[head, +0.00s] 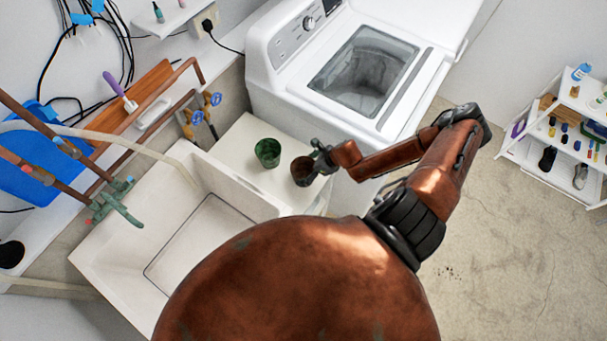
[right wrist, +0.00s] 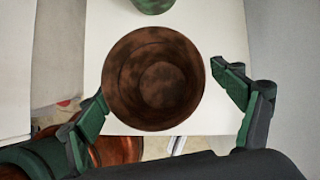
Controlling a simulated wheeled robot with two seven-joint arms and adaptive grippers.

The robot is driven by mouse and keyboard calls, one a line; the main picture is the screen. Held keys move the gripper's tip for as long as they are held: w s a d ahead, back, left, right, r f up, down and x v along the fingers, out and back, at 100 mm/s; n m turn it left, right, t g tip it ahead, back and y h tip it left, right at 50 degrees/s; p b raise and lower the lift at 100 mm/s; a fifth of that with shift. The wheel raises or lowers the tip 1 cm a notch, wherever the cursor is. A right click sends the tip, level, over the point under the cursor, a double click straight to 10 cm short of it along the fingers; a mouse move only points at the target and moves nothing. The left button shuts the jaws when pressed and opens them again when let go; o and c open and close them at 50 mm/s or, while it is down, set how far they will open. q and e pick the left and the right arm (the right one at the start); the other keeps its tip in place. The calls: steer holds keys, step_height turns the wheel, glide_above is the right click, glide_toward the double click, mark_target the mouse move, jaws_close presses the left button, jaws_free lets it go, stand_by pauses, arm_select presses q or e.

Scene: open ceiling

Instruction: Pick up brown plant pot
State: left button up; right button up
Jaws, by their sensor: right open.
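The brown plant pot (head: 301,172) stands upright on the white surface between the sink and the washing machine, near the right end of that surface. My right gripper (head: 322,163) is at the pot's right side in the head view. In the right wrist view the brown pot (right wrist: 154,78) opens toward the camera and is empty, with a finger of my right gripper (right wrist: 168,100) on either side. The fingers are spread and a gap shows between the pot and the right finger. Whether the left finger touches the pot cannot be told. My left gripper is not in view.
A green pot (head: 267,152) stands to the left of the brown pot. A white shelf (head: 553,110) with small items stands at the far right.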

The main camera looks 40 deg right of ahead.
mark_target(295, 173)
steer(key=x, duration=0.3)
steer(key=a+x, duration=0.1)
steer(key=x, duration=0.1)
steer(key=shift+w+r, duration=0.2)
steer(key=shift+w, duration=0.05)
steer(key=shift+w+f, duration=0.15)
steer(key=shift+f, duration=0.15)
steer(key=c, duration=1.1)
